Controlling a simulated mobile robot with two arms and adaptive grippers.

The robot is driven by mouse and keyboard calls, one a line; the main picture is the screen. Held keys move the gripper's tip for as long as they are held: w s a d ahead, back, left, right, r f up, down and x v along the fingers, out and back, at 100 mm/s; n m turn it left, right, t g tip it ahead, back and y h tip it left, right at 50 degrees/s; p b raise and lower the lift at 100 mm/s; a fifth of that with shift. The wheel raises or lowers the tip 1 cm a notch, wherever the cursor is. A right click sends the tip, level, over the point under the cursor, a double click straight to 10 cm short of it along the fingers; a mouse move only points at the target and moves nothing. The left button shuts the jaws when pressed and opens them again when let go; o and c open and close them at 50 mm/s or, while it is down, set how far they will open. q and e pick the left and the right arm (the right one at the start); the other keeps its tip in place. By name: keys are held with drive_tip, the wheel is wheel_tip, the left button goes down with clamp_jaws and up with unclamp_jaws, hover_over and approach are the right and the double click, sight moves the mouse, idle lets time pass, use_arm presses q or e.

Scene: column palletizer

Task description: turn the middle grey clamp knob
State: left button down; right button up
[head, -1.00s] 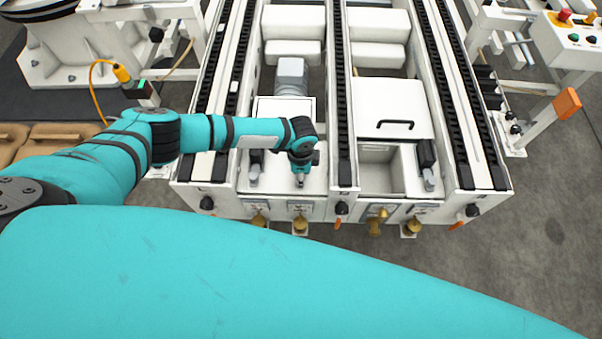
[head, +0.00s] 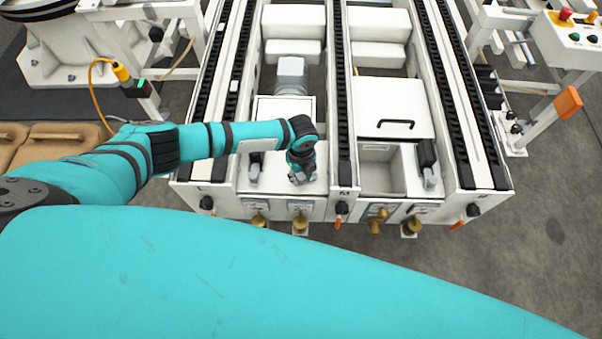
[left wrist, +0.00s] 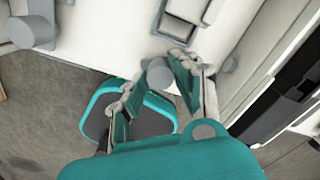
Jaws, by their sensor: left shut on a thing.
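The middle grey clamp knob (left wrist: 157,74) shows in the left wrist view as a short grey cylinder between the two fingers of my left gripper. My left gripper (head: 301,178) points down over the white panel near the front of the machine, left of the central rail, and is shut on this knob. In the head view the gripper hides the knob. Another grey cylinder (left wrist: 30,32) shows at the upper left of the left wrist view, apart from the fingers. My right gripper is in neither view.
Black conveyor rails (head: 337,100) run away from me, one just right of the gripper. An open white bin (head: 380,178) and a lid with a black handle (head: 396,123) lie right of that rail. Brass knobs (head: 300,223) line the front face.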

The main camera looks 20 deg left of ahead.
sight(301, 176)
use_arm(q)
drive_tip(key=m, duration=0.4)
drive_tip(key=shift+m, duration=0.3)
idle(0.3)
drive_tip(key=c, duration=1)
unclamp_jaws()
wheel_tip(301, 176, up, 12)
